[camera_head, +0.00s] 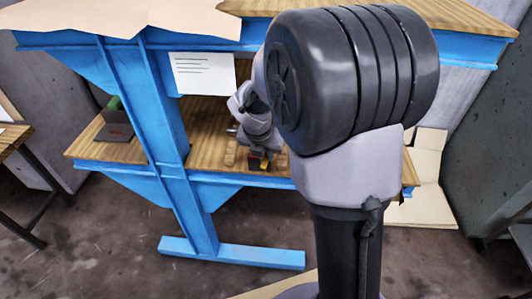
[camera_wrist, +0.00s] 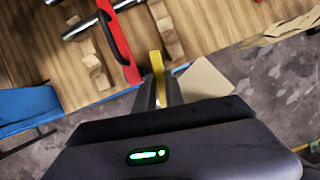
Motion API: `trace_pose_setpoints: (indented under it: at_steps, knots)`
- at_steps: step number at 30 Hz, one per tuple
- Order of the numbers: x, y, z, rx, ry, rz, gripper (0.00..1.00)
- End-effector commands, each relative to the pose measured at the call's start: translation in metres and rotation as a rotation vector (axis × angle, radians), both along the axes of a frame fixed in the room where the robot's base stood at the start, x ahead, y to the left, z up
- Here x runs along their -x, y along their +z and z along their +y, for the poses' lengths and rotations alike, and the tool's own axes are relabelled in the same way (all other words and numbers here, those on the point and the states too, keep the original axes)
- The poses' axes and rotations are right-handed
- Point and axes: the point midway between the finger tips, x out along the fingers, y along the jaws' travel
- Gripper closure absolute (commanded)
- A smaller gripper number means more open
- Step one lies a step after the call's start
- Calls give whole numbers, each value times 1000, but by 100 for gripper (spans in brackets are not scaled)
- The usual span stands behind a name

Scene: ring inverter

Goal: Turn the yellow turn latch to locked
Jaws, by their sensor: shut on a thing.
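The yellow turn latch (camera_wrist: 156,62) shows in the wrist view as a narrow bar running up from between my fingertips. My gripper (camera_wrist: 161,88) is shut on its lower end. Beside it, to the left, is a red and black part (camera_wrist: 118,42), with a slim metal rod (camera_wrist: 75,29) at its left. In the head view the yellow latch (camera_head: 265,165) is a small spot at the shelf's front edge, just below my gripper (camera_head: 259,152). My fingers hide part of the latch, and I cannot read its lock position.
Wooden blocks (camera_wrist: 96,70) stand on the wooden shelf (camera_head: 205,145) around the red part. The blue bench frame (camera_head: 165,120) has an upright to the left. Concrete floor (camera_head: 110,230) lies open in front.

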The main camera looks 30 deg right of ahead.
Motion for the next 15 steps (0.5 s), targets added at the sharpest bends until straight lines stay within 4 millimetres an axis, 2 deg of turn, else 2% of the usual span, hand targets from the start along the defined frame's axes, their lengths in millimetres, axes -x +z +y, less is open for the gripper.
trace_pose_setpoints:
  at_steps: [8,15]
  knots:
    - [-1,1,2,0,-52,2,100]
    - [-6,4,5,2,-218,2,100]
